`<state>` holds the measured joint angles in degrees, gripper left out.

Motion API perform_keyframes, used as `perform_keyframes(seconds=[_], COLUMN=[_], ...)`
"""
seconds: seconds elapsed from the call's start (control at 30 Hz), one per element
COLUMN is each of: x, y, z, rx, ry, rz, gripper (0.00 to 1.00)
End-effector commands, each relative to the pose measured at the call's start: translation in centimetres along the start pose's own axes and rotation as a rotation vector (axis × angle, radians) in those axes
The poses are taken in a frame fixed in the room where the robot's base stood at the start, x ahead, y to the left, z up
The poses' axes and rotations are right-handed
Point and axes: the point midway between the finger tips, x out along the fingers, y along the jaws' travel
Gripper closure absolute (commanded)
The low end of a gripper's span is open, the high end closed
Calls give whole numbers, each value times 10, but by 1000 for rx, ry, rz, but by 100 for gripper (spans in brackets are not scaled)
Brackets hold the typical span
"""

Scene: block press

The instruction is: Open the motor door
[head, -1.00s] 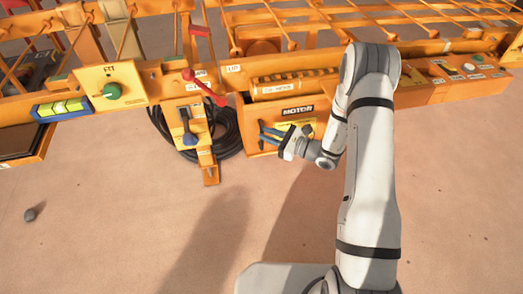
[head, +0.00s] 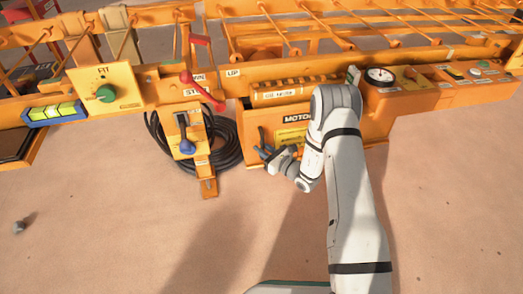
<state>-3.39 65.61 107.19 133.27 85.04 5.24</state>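The motor door (head: 272,131) is an orange panel on the front of the machine, with a black MOTOR label and a yellow label. My arm covers its right part. I cannot tell whether the door is fully shut. My gripper (head: 262,150) is in front of the door's lower left part, near its left edge. Its bluish fingers look spread apart, with nothing seen between them. I cannot tell whether they touch the door.
A black hose coil (head: 228,143) hangs left of the door, behind a lever bracket (head: 188,135). A red handle (head: 203,92) is above it. A gauge (head: 379,76) and controls are at the right. The ground in front is clear, with a small stone (head: 19,227).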

Motion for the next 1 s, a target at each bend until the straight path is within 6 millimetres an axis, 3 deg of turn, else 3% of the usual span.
perform_keyframes(seconds=[0.23,0.5,0.83,1.0], x=[1,1,5,-5], y=[0,0,5,-2], z=[0,0,0,0], rx=[0,0,1,1], ry=[0,1,1,2], rz=[-1,0,3,0], gripper=[81,100,100,100])
